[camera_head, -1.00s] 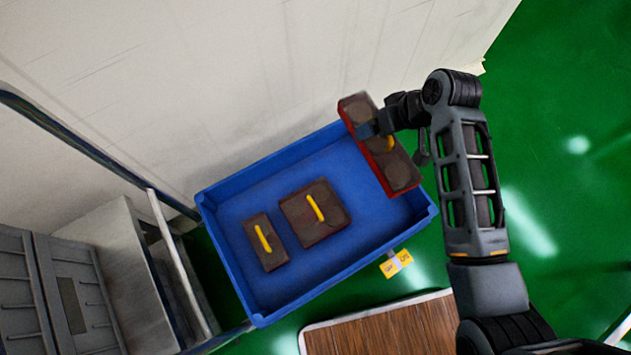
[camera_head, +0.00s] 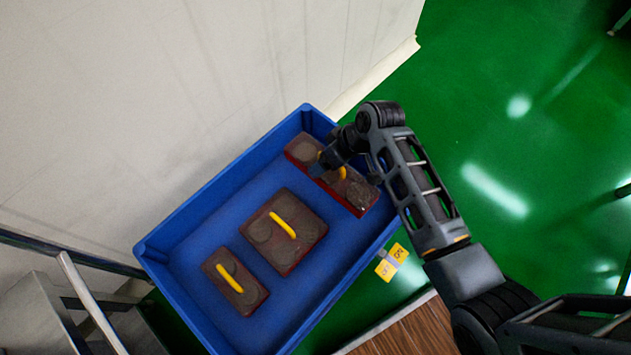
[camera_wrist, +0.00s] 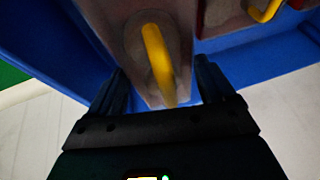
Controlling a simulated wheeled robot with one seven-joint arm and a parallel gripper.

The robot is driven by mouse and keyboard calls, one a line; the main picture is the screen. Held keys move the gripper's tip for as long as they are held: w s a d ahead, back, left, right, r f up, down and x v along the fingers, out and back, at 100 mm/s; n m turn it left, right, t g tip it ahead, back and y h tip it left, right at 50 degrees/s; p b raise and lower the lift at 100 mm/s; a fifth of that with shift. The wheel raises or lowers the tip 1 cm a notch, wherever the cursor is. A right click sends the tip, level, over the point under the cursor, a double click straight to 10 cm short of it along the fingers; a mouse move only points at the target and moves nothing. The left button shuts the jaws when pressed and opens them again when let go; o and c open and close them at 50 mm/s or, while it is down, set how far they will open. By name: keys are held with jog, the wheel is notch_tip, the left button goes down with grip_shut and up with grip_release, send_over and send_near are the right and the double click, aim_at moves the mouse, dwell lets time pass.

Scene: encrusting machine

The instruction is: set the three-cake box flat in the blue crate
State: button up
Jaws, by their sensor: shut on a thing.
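The three-cake box (camera_head: 361,193) is long and narrow, with dark round cakes, red sides and a yellow handle. It is inside the blue crate (camera_head: 255,193), along the crate's right end wall. It looks about level; I cannot tell whether its underside touches the crate floor. My gripper (camera_head: 322,168) is shut on this box near its middle and hides part of it. In the wrist view the box (camera_wrist: 140,50) and its yellow handle show between the fingers of my gripper (camera_wrist: 160,75).
A wider box (camera_head: 308,222) with a yellow handle lies mid-crate, and a smaller one (camera_head: 246,297) lies at the left. Blue floor shows between the boxes. A pale wall (camera_head: 180,90) stands behind the crate. A yellow label (camera_head: 392,262) shows beside the crate's right side.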

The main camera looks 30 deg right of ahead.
aim_at(349, 169)
notch_tip(349, 169, down, 8)
jog(key=b, duration=0.3)
jog(key=o, duration=0.9)
jog(key=p+v, duration=0.5)
jog(key=v, duration=0.7)
